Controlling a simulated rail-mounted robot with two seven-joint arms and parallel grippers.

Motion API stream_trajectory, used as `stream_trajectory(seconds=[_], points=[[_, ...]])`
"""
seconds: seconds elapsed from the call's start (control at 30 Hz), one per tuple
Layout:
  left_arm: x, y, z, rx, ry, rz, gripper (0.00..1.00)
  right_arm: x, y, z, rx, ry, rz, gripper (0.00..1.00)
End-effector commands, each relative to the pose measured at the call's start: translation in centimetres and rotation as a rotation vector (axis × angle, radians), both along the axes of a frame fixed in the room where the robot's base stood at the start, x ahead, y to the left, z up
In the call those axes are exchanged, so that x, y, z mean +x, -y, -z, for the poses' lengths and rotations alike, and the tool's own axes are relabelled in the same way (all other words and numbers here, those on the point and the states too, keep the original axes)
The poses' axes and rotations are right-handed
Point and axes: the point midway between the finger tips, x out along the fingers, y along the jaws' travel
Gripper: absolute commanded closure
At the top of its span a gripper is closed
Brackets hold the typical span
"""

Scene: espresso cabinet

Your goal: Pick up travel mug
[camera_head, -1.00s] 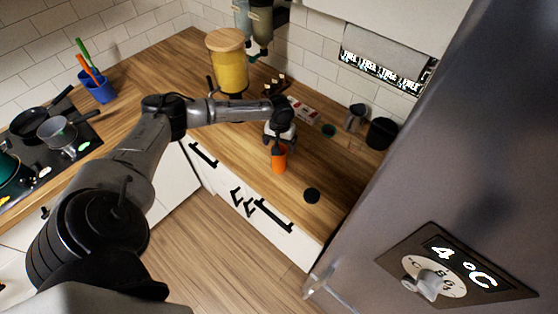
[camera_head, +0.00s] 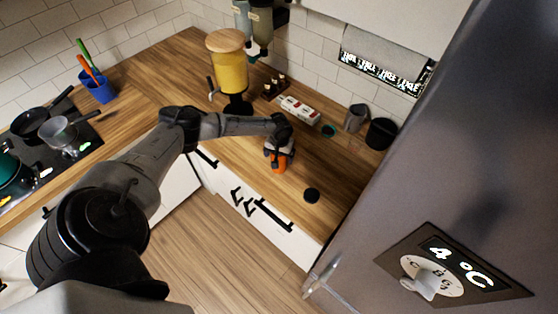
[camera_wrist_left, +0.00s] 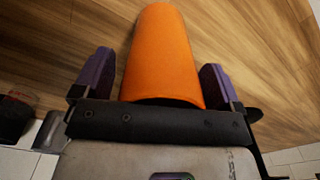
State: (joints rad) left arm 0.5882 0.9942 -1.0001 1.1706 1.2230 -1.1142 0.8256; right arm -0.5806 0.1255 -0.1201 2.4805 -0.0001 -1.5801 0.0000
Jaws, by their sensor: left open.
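The orange travel mug (camera_head: 279,164) stands on the wooden counter near its front edge in the head view. In the left wrist view the orange mug (camera_wrist_left: 162,58) fills the middle, between two purple-padded fingers. My left gripper (camera_head: 281,154) is down at the mug in the head view and covers its upper part. In the left wrist view the left gripper (camera_wrist_left: 158,85) is open, with one finger on each side of the mug and a small gap visible at least on the left. My right gripper is in neither view.
A black round disc (camera_head: 312,195) lies right of the mug. Behind are a white-and-red box (camera_head: 299,108), a grey cup (camera_head: 356,117), a black container (camera_head: 381,134) and a yellow dispenser (camera_head: 229,70). The fridge (camera_head: 440,160) stands close on the right.

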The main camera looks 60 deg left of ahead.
Motion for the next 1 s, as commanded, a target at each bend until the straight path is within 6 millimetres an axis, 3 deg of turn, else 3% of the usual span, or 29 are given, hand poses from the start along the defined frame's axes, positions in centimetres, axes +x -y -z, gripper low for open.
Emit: stream_trajectory(seconds=[0.1,0.73,1.0], points=[[0.01,0.01,-0.03,0.0,0.0,0.0,0.1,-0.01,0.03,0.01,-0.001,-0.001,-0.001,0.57],[0.0,-0.01,-0.06,0.0,0.0,0.0,0.71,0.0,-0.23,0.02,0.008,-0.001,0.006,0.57],[0.03,-0.04,-0.2,0.001,0.001,0.0,0.71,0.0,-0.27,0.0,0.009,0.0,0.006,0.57]])
